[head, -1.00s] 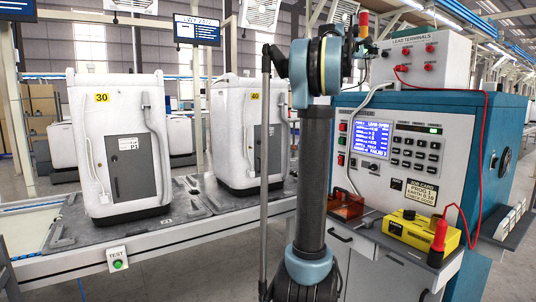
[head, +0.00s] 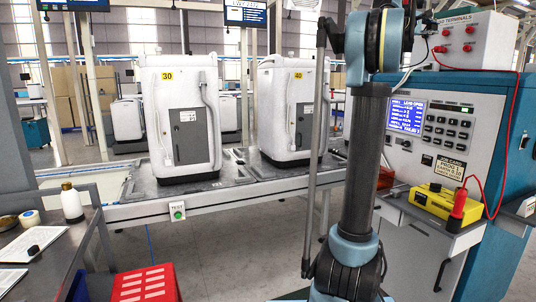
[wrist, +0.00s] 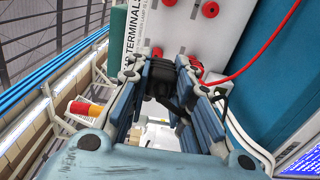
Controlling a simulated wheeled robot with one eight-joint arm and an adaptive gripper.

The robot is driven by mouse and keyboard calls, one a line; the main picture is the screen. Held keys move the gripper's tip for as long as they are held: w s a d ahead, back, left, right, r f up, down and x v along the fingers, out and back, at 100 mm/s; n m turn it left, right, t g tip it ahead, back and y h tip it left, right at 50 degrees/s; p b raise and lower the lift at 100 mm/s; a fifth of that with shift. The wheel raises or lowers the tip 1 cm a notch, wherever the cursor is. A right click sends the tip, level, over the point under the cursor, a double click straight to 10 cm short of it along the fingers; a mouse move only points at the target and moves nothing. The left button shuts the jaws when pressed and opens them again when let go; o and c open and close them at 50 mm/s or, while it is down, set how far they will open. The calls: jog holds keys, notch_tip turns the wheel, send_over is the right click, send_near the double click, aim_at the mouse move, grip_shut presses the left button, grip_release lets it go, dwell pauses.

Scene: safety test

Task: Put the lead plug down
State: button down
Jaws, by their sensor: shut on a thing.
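My gripper (wrist: 164,70) is shut on a black lead plug (wrist: 160,84), held between its fingertips in the wrist view. A dark cable curves off to the right of the fingers. The white lead terminals box (head: 468,42) stands behind the gripper, with several red terminals on its face; it also fills the top of the wrist view (wrist: 142,30). I cannot tell whether the plug touches the box. In the head view my gripper (head: 424,24) is small and dark beside the box's left side, and its fingers are hard to make out there.
A red lead (head: 513,110) hangs from the box to a red probe (head: 457,208) by a yellow case (head: 432,199) on the grey cabinet ledge. A conveyor (head: 130,212) carries white units. At left are a side table (head: 75,245) with a bottle (head: 71,203) and a red crate (head: 145,284).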

jog(key=w+a+f+n+t+y, duration=0.3)
jog(key=w+a+f, duration=0.4)
jog(key=a+f, duration=0.9)
jog(key=w+a+f+n+t+y, duration=0.4)
jog(key=a+f, duration=1.1)
jog(key=f, duration=1.2)
jog(key=w+a+f+n+t+y, duration=0.3)
jog(key=w+a+f+n+y, duration=0.3)
jog(key=a+f, duration=1)
jog(key=w+f+y, duration=0.3)
jog(key=w+f, duration=0.2)
jog(key=shift+a+f+t+y, duration=0.3)
jog(key=shift+a+t, duration=0.05)
jog(key=shift+t, duration=0.05)
jog(key=shift+w, duration=0.1)
jog(key=n, duration=1.8)
jog(key=shift+a+n, duration=0.25)
jog(key=shift+n, duration=0.05)
